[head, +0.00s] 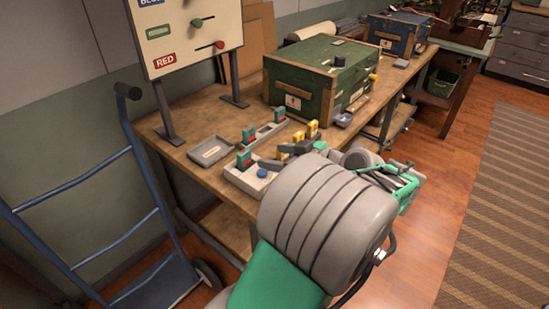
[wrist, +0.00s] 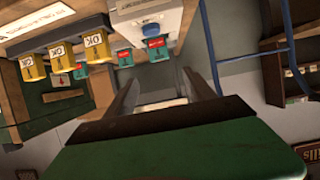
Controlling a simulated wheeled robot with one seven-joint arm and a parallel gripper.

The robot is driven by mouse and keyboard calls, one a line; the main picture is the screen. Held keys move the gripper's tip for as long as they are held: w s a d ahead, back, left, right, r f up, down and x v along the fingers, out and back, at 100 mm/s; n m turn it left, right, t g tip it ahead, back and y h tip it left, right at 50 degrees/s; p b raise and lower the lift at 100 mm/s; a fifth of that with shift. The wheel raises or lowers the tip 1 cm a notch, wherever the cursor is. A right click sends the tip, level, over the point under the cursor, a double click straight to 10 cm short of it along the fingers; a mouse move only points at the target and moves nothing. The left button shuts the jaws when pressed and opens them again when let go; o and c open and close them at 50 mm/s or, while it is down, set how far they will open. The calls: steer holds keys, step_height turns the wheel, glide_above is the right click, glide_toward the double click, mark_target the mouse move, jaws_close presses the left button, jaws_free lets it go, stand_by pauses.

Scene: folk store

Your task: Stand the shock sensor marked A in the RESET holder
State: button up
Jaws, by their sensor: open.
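I cannot read a letter A or the word RESET.
A shallow grey tray (head: 211,151) lies left of the holders. A green chest (head: 310,78) stands behind them, and a sign board (head: 190,35) rises at the back left. A blue hand truck (head: 150,235) stands left of the bench (head: 186,172). Open floor lies right.

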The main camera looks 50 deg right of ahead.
steer(key=w+a+f+g+y, duration=0.1)
steer(key=w+a+f+g, duration=0.25)
steer(key=a, duration=0.45)
steer(key=w+a+f+g+y, duration=0.1)
steer(key=w+a+f+g, duration=0.25)
steer(key=a, duration=0.45)
steer(key=s+a+f+g+h, duration=0.1)
steer(key=s+a+g, duration=0.1)
steer(key=s+a, duration=0.2)
steer(key=s+a+f+g+h, duration=0.1)
steer(key=s+a, duration=0.4)
steer(key=a, duration=0.6)
steer(key=shift+a+f+g, duration=0.3)
steer(key=shift+f+g, duration=0.5)
steer(key=shift+d, duration=0.1)
